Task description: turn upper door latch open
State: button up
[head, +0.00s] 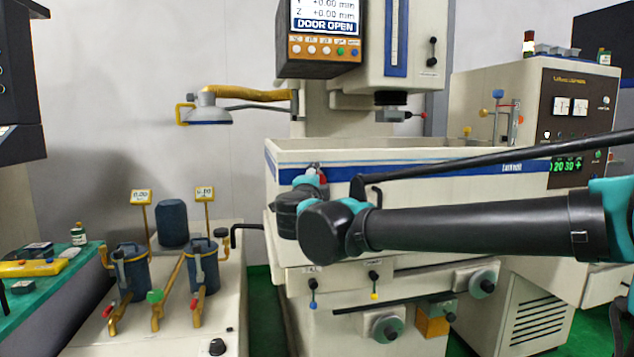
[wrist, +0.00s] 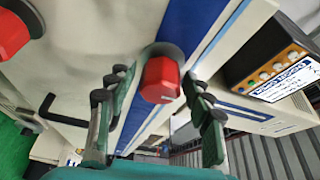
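A red latch knob (wrist: 160,80) on a dark round base sits on the tank's blue stripe, in the middle of the wrist view. In the head view a bit of red knob (head: 321,174) shows just beyond my gripper, which partly hides it. My gripper (wrist: 157,88) is open, with one finger on each side of the knob and gaps visible on both sides. Whether the fingertips reach past the knob's front is hard to tell. A second red knob (wrist: 14,34) is cut off at the upper left of the wrist view, lower on the machine.
The white tank (head: 450,152) stands behind my arm. A control box (head: 325,45) reading DOOR OPEN hangs above it. A black bent handle (wrist: 52,108) sticks out left of my gripper in the wrist view. A bench with blue canisters (head: 203,268) stands at the left.

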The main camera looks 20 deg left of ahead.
jog(key=shift+s, duration=0.1)
jog(key=s+d, duration=0.2)
jog(key=s, duration=0.9)
jog(key=shift+s+f, duration=0.3)
